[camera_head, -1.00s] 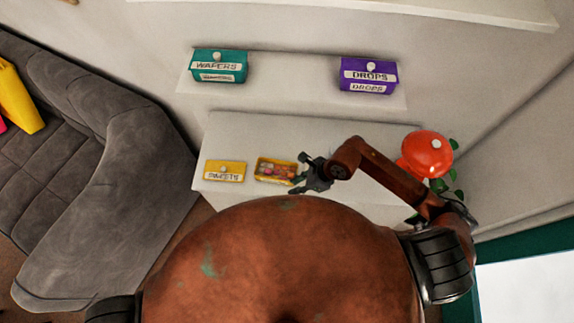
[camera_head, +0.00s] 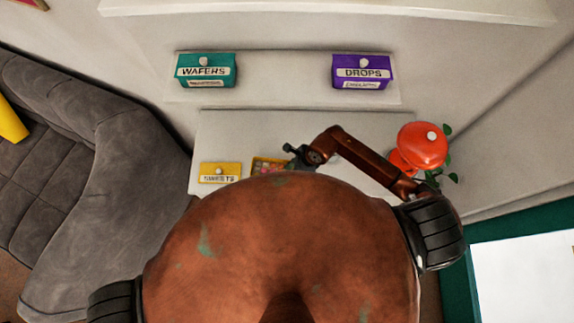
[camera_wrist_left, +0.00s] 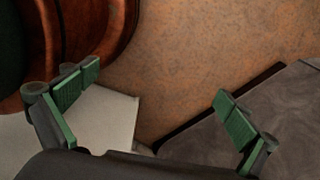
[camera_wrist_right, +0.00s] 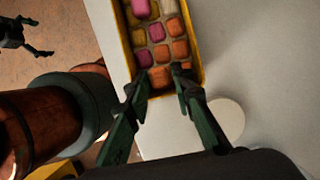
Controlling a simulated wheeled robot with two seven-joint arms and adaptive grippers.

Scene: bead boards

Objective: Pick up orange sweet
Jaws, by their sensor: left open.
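The yellow sweets box (camera_wrist_right: 205,82) is open, with orange, pink and yellow sweets in rows; its lower part is hidden by my body in the head view (camera_head: 256,163). My right gripper (camera_wrist_right: 161,80) reaches into its near end. Its fingers are close together on either side of an orange sweet (camera_wrist_right: 160,77) and appear to touch it. In the head view the right gripper (camera_head: 292,158) is over the box, its tips partly hidden. My left gripper (camera_wrist_left: 160,85) is open and empty, away from the box; it also shows in the right wrist view (camera_wrist_right: 38,38).
A yellow lid labelled SWEETS (camera_head: 220,173) lies left of the box on the white surface (camera_head: 250,125). A teal WAFERS box (camera_head: 206,70) and a purple DROPS box (camera_head: 362,71) stand on the shelf behind. A red lamp (camera_head: 422,146) and plant stand at right. A grey sofa is at left.

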